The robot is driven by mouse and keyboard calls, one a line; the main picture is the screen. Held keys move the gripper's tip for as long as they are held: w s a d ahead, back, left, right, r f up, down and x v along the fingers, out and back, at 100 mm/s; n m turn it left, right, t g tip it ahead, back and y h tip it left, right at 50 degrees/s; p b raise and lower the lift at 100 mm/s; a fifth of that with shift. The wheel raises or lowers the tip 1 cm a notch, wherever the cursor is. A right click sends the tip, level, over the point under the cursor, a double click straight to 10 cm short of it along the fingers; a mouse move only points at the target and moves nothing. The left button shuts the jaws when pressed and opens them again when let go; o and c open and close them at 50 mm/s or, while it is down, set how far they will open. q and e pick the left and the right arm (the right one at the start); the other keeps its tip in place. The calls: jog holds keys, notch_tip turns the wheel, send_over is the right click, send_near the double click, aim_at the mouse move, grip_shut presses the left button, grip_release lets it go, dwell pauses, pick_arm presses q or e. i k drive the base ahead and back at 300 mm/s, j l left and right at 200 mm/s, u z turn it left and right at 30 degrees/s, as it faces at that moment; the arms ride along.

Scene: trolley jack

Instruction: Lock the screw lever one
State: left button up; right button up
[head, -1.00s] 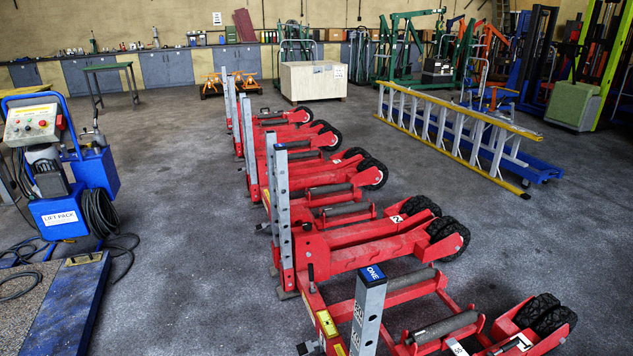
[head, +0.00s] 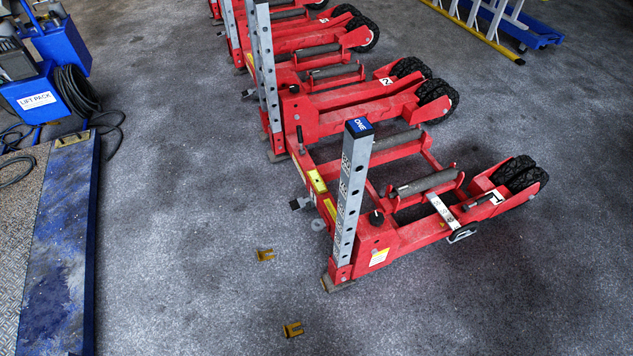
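The red trolley jack (head: 400,236) nearest me has a grey post with holes (head: 352,200) and a blue cap reading ONE (head: 359,127). It stands on the floor right of centre. A black knob (head: 376,218) sits on its frame right beside the post. A short black handle (head: 480,201) lies by the wheels, near a label reading 1. A small upright black lever (head: 300,138) stands at the far end of its frame. I cannot tell which of these is screw lever one, nor whether it is locked. Neither of my grippers is in view.
More red jacks, including one labelled 2 (head: 386,82), stand in a row behind. Two small yellow brackets (head: 292,329) lie on the floor. A blue-edged platform (head: 62,250) and a blue lift pack (head: 38,100) with cables are at left.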

aim_at(299, 128)
jog(key=j+z, duration=0.25)
jog(key=j, duration=0.25)
jog(key=j+z, duration=0.3)
jog(key=j, duration=0.2)
jog(key=i+j+z, duration=0.25)
jog(key=j+z, duration=0.15)
jog(key=i+j+z, duration=0.15)
jog(key=j+z, duration=0.2)
jog(key=j, duration=0.3)
jog(key=i+j+z, duration=0.1)
jog(key=j+z, duration=0.3)
jog(key=j, duration=0.2)
jog(key=j+z, duration=0.4)
jog(key=j, duration=0.2)
jog(key=i+j+z, duration=0.1)
jog(key=j, duration=0.45)
